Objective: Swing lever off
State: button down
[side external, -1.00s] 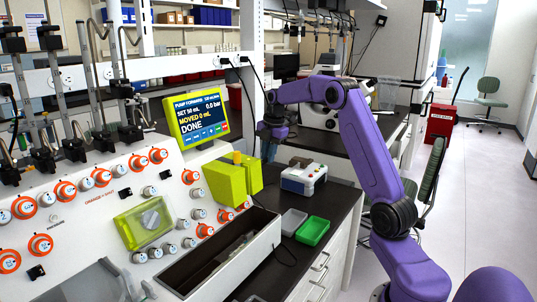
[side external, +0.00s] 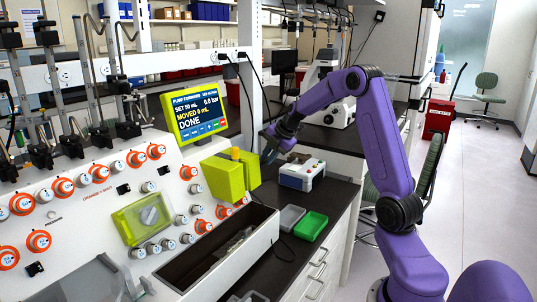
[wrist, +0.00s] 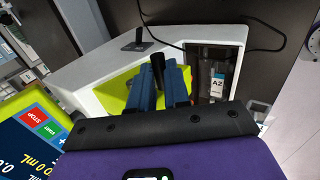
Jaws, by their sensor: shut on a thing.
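In the wrist view, a black cylindrical lever handle (wrist: 158,70) stands between the two blue fingers of my gripper (wrist: 161,84). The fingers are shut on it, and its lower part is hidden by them. In the side view, my gripper (side external: 268,152) is tilted down beside the lime-green pump block (side external: 224,178) on the white machine. The lever itself is hidden there.
The pump screen (side external: 197,110) reads DONE. A small black toggle (wrist: 137,40) stands on the white housing. A compartment holds an item labelled A2 (wrist: 215,82). A white-blue device (side external: 302,174), grey tray (side external: 291,218) and green tray (side external: 311,226) sit on the dark counter.

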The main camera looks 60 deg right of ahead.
jog(key=shift+s+f+t, duration=0.1)
jog(key=shift+f+t, duration=0.3)
jog(key=shift+t, duration=0.3)
jog(key=shift+a+f+t, duration=0.1)
jog(key=shift+f+t, duration=0.1)
jog(key=shift+t, duration=0.1)
jog(key=c, duration=1.1)
grip_release()
jog(key=v, duration=1.7)
jog(key=shift+r, duration=0.2)
